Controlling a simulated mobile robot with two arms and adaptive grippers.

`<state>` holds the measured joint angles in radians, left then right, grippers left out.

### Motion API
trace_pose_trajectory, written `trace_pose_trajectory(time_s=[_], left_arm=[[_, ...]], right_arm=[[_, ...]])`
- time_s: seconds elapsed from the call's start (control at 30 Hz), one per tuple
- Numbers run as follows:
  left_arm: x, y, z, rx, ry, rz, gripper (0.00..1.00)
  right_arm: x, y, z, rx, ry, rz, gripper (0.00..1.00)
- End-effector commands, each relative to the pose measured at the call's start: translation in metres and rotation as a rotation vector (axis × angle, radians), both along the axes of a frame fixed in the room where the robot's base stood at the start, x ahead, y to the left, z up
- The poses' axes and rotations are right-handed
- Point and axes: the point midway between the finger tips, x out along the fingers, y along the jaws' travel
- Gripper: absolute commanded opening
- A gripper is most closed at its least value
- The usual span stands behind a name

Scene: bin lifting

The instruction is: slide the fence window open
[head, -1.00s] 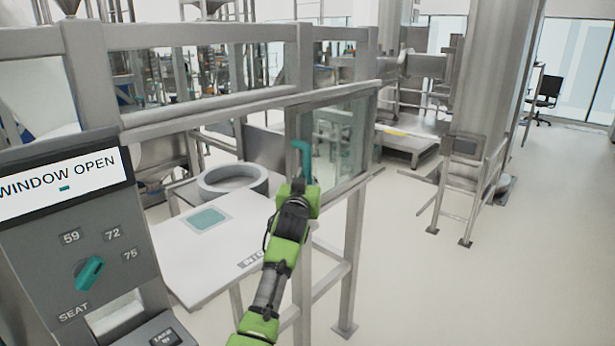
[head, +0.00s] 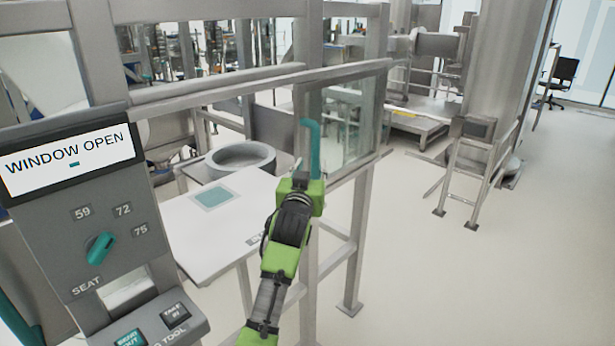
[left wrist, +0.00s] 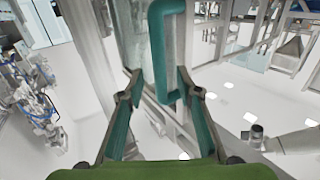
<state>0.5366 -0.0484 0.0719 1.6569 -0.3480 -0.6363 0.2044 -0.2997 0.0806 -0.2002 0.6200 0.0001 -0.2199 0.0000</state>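The fence window, a clear glass pane (head: 352,122) in a grey frame, sits at the right end of the fence in the head view. Its teal bar handle (head: 315,148) stands upright at the pane's left side. My left gripper (head: 304,178) is at the handle's lower end. In the left wrist view, the handle (left wrist: 157,50) rises above the two spread teal-padded fingers (left wrist: 158,92), its lower end between their tips. They look apart from it, with gaps on both sides. The lower finger parts are hidden in the head view. My right gripper is not in view.
A grey control panel (head: 60,235) stands at the left; its screen (head: 68,163) reads "WINDOW OPEN". Behind the fence are a white table (head: 190,245) and a grey ring (head: 240,157). A fence post (head: 355,240) stands right of my arm.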

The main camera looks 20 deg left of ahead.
Motion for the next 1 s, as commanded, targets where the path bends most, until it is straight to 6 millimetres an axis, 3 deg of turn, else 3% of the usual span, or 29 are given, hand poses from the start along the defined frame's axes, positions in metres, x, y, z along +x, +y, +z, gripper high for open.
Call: trace_pose_trajectory(time_s=[0.1, 0.33, 0.87, 1.0], left_arm=[[-0.021, -0.004, -0.001, -0.001, 0.001, 0.0, 0.32], [-0.043, -0.01, -0.001, -0.001, 0.002, 0.0, 0.32], [-0.047, -0.011, -0.001, -0.001, 0.002, 0.001, 0.32], [-0.044, -0.014, -0.02, 0.003, 0.032, -0.01, 0.32]], right_arm=[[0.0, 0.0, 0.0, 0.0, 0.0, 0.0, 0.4], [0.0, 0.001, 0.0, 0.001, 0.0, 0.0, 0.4], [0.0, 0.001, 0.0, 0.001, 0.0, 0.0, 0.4], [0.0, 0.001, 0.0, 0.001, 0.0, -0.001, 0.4]])
